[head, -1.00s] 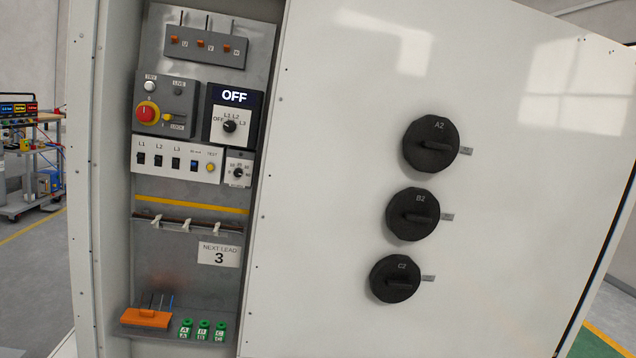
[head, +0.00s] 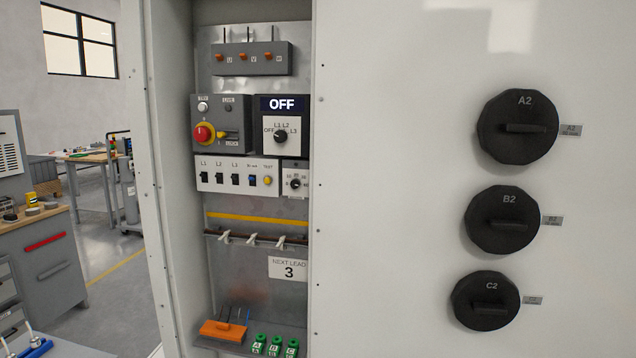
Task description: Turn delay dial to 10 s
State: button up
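The small dial (head: 295,184) that fits the delay dial sits on a grey plate inside the open cabinet bay, at the right end of the white switch strip (head: 237,177). It has a dark round knob with small numbers around it. The numbers and the pointer are too small to read surely. My gripper is not in view, so nothing shows of its fingers or what it holds.
Above the dial is a selector (head: 281,135) under a display reading OFF. Left of that is a red knob (head: 203,133). Three large black knobs (head: 518,127) stick out from the white panel at right. A workbench (head: 45,255) stands at left.

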aim_at(295, 183)
jog(key=z, duration=0.3)
jog(key=i, duration=1.25)
jog(key=u, duration=0.4)
